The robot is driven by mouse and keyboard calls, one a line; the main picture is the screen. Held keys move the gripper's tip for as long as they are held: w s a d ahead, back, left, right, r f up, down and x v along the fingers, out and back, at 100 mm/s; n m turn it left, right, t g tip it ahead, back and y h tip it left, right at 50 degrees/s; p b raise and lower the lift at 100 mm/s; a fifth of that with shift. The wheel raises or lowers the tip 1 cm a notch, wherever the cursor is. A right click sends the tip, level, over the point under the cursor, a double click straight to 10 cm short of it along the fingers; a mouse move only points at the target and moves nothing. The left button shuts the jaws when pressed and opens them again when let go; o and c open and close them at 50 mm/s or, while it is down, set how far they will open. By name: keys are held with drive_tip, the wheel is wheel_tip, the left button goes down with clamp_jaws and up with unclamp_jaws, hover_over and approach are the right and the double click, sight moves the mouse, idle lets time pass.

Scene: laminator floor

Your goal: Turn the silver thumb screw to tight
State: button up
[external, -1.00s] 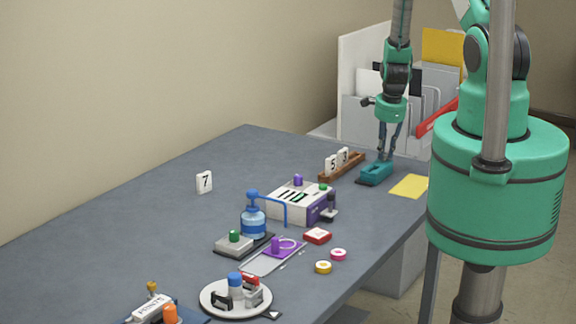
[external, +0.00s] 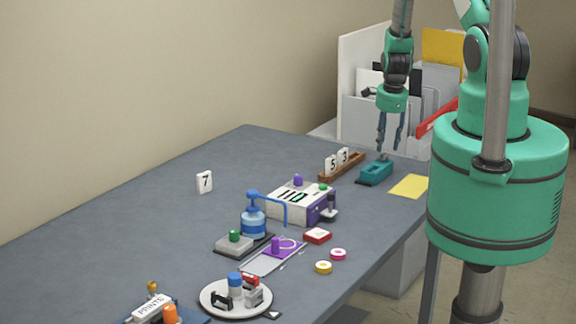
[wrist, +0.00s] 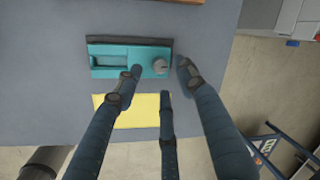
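The silver thumb screw (wrist: 160,66) is a small round knob on the right part of the teal device (wrist: 112,71) in the wrist view. In the external view the teal device (external: 374,174) sits near the table's far right end, and the screw (external: 384,157) is a tiny grey spot on it. My gripper (external: 390,147) points down above the device, its fingertips apart from it. In the wrist view my gripper (wrist: 163,78) is open and empty, with its spread fingers around the knob's outline. Whether the screw is tight cannot be told.
A yellow sheet (external: 408,186) lies beside the device. A wooden rack (external: 342,167) with number tiles stands just behind it. A white box (external: 297,202), a blue bottle (external: 253,223) and a round white tray (external: 215,306) are nearer the camera. The table's left part is mostly clear.

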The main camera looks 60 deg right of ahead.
drive_tip(key=v, duration=0.8)
drive_tip(key=shift+r, duration=0.25)
drive_tip(key=shift+a+r, duration=0.1)
idle(0.4)
drive_tip(key=w+a+r+n+t+b, duration=0.1)
drive_tip(key=w+a+r+n+b, duration=0.2)
drive_tip(key=a+r, duration=0.3)
drive_tip(key=w+a+r+n+b, duration=0.3)
drive_tip(key=a+r+n, duration=0.15)
drive_tip(key=r, duration=0.25)
drive_tip(key=s+a+r+n+t+b, duration=0.1)
drive_tip(key=a+r+n+b, duration=0.2)
drive_tip(key=a+r, duration=0.35)
drive_tip(key=s+a+r+n+b, duration=0.1)
drive_tip(key=a+r+n+b, duration=0.2)
drive_tip(key=a, duration=0.6)
drive_tip(key=s+a+r+n+t+b, duration=0.1)
drive_tip(key=s+a+r+n+b, duration=0.1)
drive_tip(key=s+a+n+b, duration=0.3)
drive_tip(key=s+a+r+n+y+b, duration=0.1)
drive_tip(key=s+a+n+b, duration=0.5)
drive_tip(key=s+a, duration=0.8)
drive_tip(key=shift+s+a+r+n+t+y, duration=0.4)
drive_tip(key=shift+s+n, duration=0.35)
drive_tip(key=shift+n, duration=0.4)
